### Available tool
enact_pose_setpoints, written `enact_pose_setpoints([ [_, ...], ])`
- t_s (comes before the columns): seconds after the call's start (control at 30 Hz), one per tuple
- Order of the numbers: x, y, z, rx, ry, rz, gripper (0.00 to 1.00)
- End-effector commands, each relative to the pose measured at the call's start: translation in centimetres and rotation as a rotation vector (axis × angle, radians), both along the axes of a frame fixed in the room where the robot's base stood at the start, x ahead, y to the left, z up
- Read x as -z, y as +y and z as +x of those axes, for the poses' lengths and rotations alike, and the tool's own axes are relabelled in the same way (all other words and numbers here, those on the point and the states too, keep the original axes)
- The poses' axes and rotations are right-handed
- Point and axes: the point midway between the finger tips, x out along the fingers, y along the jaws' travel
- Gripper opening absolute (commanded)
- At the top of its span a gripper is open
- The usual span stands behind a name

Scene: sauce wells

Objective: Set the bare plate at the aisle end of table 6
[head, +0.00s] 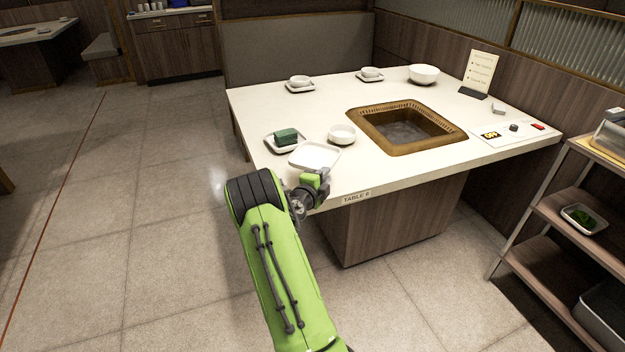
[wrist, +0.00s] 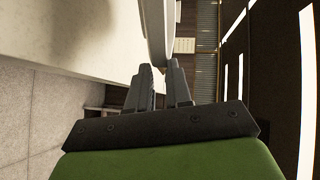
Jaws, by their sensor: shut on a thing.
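My gripper (head: 321,174) is at the near left corner of table 6 (head: 400,178). It is shut on the near edge of a bare white square plate (head: 313,155). The plate is over the tabletop and looks roughly level; I cannot tell whether it touches the table. In the wrist view, the plate (wrist: 156,30) shows nearly edge-on beyond the fingers (wrist: 157,70). The label reading TABLE 6 (head: 356,197) is on the table's front edge, right of my gripper.
A square dish with a dark green block (head: 286,135) and a white bowl (head: 342,134) sit close to the plate. A sunken well (head: 410,128) is mid-table. Bowls on saucers (head: 300,82) stand at the back. A shelf cart (head: 560,210) stands right; the floor left is clear.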

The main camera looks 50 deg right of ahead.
Motion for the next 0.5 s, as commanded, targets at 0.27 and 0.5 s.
enact_pose_setpoints([
  [0.27, 3.6, 0.0, 0.0, -0.001, 0.003, 0.000, 0.00],
  [0.5, 6.0, 0.0, 0.1, -0.002, 0.000, -0.001, 0.00],
])
